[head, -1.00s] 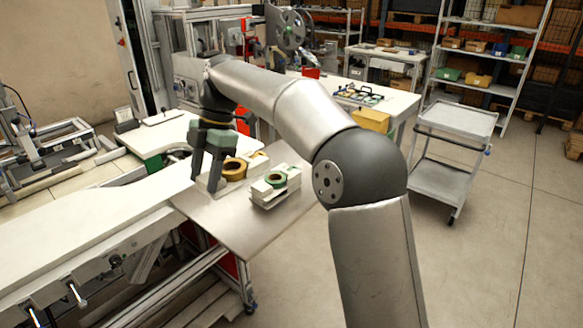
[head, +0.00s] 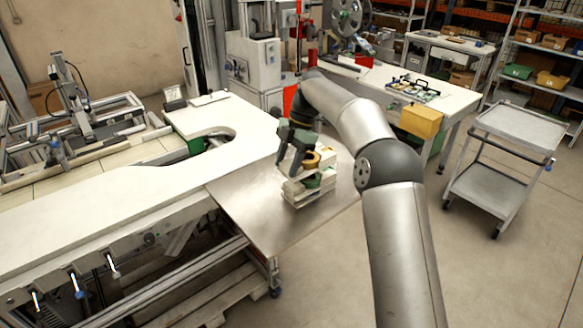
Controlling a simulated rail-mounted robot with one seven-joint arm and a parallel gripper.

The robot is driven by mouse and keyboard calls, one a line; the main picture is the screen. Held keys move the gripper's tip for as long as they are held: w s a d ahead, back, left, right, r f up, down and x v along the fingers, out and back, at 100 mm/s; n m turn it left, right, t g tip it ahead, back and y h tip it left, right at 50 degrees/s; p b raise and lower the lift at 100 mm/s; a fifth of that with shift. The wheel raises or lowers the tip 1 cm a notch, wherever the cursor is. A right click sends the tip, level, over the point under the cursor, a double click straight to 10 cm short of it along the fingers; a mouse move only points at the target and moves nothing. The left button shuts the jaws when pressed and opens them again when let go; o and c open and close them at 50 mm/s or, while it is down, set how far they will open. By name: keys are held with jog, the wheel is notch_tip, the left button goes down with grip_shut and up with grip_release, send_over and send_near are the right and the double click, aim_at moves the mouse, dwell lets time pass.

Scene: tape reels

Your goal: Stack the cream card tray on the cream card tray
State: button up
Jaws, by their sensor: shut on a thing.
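My gripper (head: 288,164) is shut on a cream card tray (head: 321,166) that carries a gold-brown tape reel (head: 311,159). One finger lies along the left side of this tray. A second cream card tray (head: 307,197), carrying a green tape reel (head: 312,181), is directly below it on the grey metal plate (head: 255,222). The held tray looks roughly level over the lower one, and the two appear very close. I cannot tell whether they touch. My gripper and the upper tray hide part of the lower tray.
The plate is bare in front and to the left of the trays. A white worktop (head: 110,215) with a curved cut-out adjoins it on the left. A bench with a yellow box (head: 421,121) and a grey cart (head: 510,130) stand to the right.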

jog(key=shift+w+d+f+p, duration=0.25)
jog(key=shift+w+f, duration=0.2)
jog(key=shift+f, duration=0.15)
jog(key=shift+w+d+f+p, duration=0.2)
jog(key=shift+w+f, duration=0.25)
jog(key=shift+f, duration=0.15)
jog(key=shift+f+p, duration=0.35)
jog(key=shift+f, duration=1.2)
jog(key=o, duration=1.1)
